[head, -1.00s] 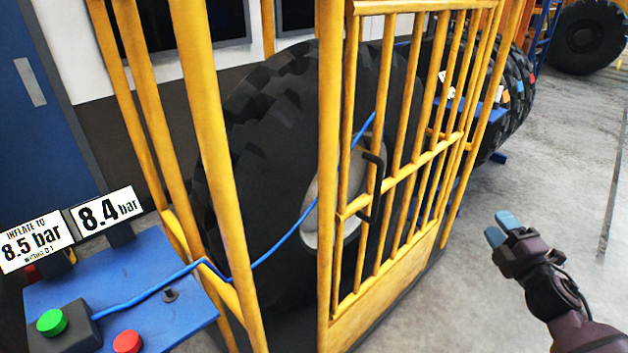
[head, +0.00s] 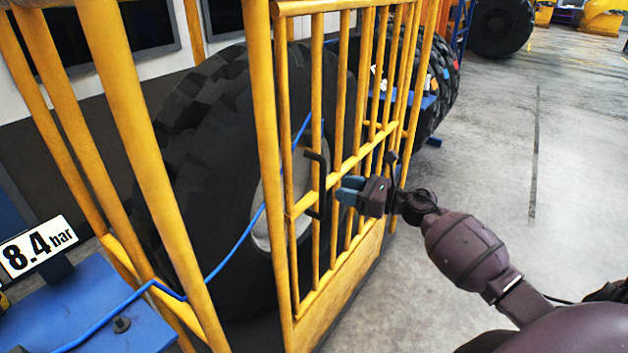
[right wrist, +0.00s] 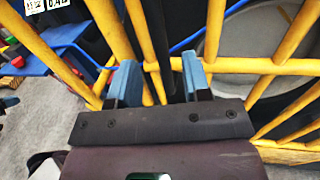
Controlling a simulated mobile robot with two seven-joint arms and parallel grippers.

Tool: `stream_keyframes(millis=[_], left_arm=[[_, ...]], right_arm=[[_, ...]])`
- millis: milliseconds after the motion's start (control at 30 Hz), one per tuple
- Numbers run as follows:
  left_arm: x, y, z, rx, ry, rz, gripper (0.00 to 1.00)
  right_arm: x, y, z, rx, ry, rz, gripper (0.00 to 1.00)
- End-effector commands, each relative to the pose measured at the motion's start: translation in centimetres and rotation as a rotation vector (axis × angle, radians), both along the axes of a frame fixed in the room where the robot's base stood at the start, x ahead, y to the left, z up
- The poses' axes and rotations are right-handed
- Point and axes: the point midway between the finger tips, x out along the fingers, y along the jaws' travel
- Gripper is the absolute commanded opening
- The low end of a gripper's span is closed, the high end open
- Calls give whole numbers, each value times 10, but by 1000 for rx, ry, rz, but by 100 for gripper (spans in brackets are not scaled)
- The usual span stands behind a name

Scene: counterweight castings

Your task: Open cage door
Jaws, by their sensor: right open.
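The yellow barred cage door (head: 362,270) stands in line with its post, apparently closed. Its black bracket handle (head: 323,182) sits upright near the door's left edge. My right gripper (head: 347,190) is open and empty in front of the door, its blue fingers pointing at the handle from close by on the right. In the right wrist view the two fingers (right wrist: 161,85) are spread, with a dark upright bar, apparently the handle (right wrist: 166,50), beyond and between them. Whether they touch it I cannot tell. My left gripper is out of view.
A large tyre (head: 190,150) stands inside the cage, with a blue hose (head: 240,238) running to it. A blue table (head: 90,310) with an 8.4 bar sign (head: 38,248) stands at the lower left. The grey floor (head: 500,150) at right is clear.

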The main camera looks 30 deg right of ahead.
Motion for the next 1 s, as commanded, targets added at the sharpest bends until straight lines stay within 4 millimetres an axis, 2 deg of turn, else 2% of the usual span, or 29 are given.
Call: stream_keyframes(millis=[200,500,933,1000], left_arm=[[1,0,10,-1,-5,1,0],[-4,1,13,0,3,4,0],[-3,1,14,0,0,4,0],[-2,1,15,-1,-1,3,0]], right_arm=[[33,22,3,5,-2,-1,44],[64,43,1,4,0,0,44],[69,46,0,3,1,-1,44],[69,46,0,3,1,-1,34]])
